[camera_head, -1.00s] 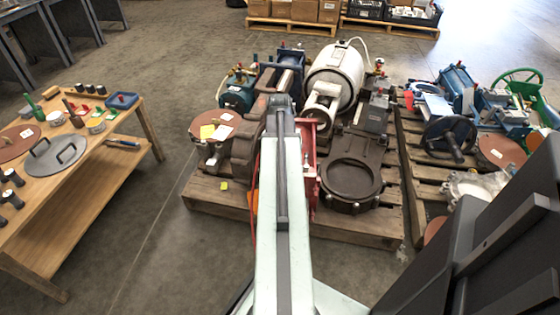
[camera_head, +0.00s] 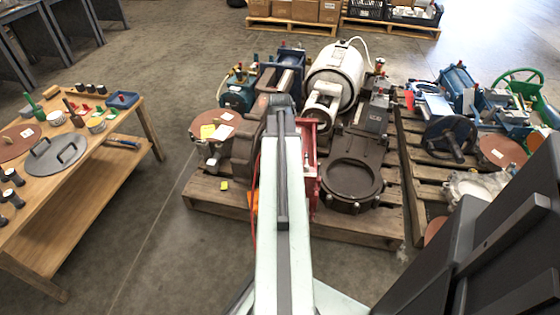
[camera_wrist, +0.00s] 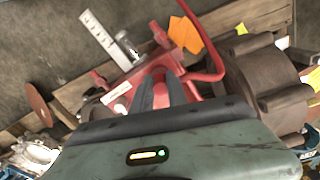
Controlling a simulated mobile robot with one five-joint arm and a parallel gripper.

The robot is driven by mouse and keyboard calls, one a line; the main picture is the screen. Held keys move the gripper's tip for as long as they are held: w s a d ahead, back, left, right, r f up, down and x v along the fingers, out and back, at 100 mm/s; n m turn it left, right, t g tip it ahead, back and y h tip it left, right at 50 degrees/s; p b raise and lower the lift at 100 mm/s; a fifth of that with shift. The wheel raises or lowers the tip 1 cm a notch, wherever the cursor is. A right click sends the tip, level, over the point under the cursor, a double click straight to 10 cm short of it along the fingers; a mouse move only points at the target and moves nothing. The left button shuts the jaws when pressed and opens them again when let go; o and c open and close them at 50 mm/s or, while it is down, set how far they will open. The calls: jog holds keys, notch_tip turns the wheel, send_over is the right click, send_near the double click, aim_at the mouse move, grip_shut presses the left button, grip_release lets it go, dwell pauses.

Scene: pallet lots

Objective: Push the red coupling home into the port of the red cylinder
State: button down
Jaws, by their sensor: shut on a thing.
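In the wrist view my gripper (camera_wrist: 160,92) has its two dark fingers shut on a small red piece, the red coupling (camera_wrist: 158,72), which shows between the tips. A red hose (camera_wrist: 214,62) curves close by on the right. The red cylinder (camera_wrist: 122,95), with a white label, lies just ahead and left of the fingers. The coupling is right at the red body; I cannot tell how far it sits in the port, as the fingers hide the port. In the head view the red cylinder (camera_head: 311,160) shows partly behind my arm, which hides my gripper.
A wooden pallet (camera_head: 232,198) carries the red cylinder, a white tank (camera_head: 335,75) and a dark round valve body (camera_head: 351,182). An orange tag (camera_wrist: 186,34) lies near the hose.

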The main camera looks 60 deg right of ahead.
jog(key=shift+f+b, duration=0.65)
jog(key=c, duration=1.2)
grip_release()
jog(key=shift+r, duration=0.1)
jog(key=shift+c, duration=0.2)
notch_tip(320, 180, up, 8)
jog(key=p, duration=0.8)
